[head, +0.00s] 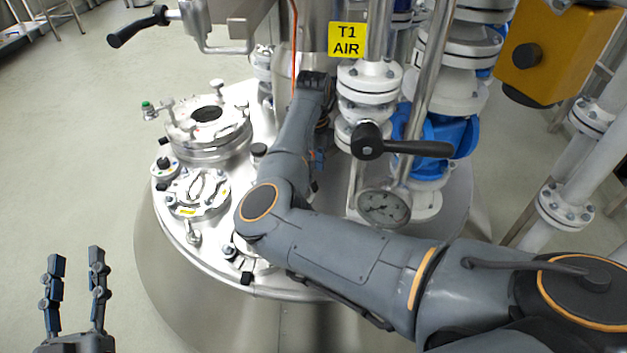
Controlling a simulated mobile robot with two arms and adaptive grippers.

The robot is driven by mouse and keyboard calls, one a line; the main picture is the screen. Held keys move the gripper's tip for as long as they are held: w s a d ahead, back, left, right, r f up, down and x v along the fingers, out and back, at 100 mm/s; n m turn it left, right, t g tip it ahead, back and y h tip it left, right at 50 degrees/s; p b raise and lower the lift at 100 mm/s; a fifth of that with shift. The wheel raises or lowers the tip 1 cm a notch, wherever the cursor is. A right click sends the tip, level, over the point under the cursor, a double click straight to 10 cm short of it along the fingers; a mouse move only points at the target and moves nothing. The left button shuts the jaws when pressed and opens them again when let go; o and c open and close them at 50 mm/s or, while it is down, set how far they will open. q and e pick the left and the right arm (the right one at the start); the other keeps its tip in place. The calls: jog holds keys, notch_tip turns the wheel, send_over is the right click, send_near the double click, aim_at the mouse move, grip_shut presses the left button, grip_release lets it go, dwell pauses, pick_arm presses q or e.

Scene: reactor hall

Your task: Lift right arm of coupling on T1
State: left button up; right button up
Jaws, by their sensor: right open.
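The yellow T1 AIR sign (348,40) hangs in front of the pipework above the steel vessel. I cannot clearly make out the coupling or its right arm; my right arm covers the area below the sign. My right arm crosses the vessel lid and bends up to a dark wrist left of the white flanges. My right gripper (318,160) is mostly hidden behind my forearm, with only a small dark-blue part showing; it is open. My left gripper (76,258) is open and empty at the lower left, fingers up, over the floor and apart from the vessel.
The round vessel lid (232,272) carries a manhole (207,122) and small fittings. A yellow box (555,50) and white pipes stand at right.

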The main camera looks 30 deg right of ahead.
aim_at(314, 181)
notch_tip(314, 181, down, 3)
jog(key=shift+r+b, duration=0.1)
jog(key=shift+b, duration=0.3)
pick_arm(q)
jog(key=shift+s+r+t+h, duration=0.2)
jog(key=shift+s+r+t, duration=0.3)
jog(key=shift+r, duration=0.35)
jog(key=shift+s+r+t+h, duration=0.2)
jog(key=shift+s+r+t, duration=0.1)
jog(key=shift+r+t, duration=0.45)
jog(key=shift+s+r+t+h, duration=0.2)
jog(key=shift+s+r+t, duration=0.25)
jog(key=shift+r, duration=0.45)
pick_arm(e)
jog(key=shift+f, duration=0.4)
grip_shut()
